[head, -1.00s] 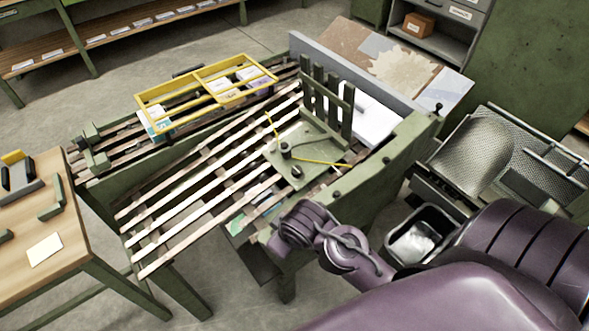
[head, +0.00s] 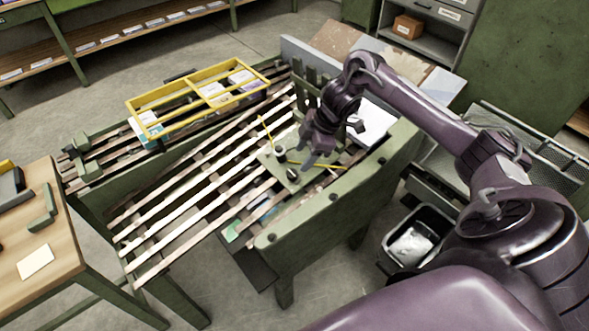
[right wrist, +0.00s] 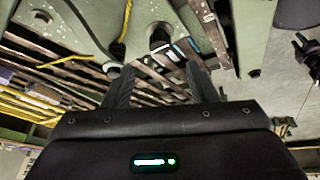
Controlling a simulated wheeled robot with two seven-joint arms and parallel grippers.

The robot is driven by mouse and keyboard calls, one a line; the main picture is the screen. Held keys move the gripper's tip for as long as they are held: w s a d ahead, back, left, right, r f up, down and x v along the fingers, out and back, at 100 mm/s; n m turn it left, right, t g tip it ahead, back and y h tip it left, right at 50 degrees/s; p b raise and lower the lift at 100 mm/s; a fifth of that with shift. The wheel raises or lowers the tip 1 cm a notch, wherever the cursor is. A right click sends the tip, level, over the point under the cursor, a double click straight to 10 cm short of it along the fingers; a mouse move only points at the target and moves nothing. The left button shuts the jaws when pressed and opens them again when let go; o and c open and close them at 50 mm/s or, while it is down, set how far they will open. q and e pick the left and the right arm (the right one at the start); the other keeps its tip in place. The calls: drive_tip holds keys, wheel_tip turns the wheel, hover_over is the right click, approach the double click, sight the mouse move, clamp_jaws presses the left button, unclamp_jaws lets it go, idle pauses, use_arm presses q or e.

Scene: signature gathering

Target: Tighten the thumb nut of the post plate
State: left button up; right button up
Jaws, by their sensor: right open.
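The green post plate (head: 268,166) lies on the slatted bench, with upright green posts behind it. Two dark knob-like parts stand on it: one near its middle (head: 280,151) and one near its front corner (head: 293,174). I cannot tell for sure which is the thumb nut. My right gripper (head: 311,158) is over the plate's right side, pointing down, close to the knobs. In the right wrist view my right gripper (right wrist: 161,82) is open, with nothing between its fingers. A dark knob (right wrist: 158,38) on the green plate (right wrist: 140,18) shows beyond the fingertips. My left gripper is out of view.
A yellow cord (head: 312,165) runs across the plate. A yellow divided frame (head: 205,97) holding small packs sits at the bench's far left. A wooden side table (head: 40,235) stands left. A dark bin (head: 418,238) is on the floor to the right.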

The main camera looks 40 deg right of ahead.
sight(292, 173)
drive_tip(key=x, duration=0.7)
drive_tip(key=shift+f, duration=0.25)
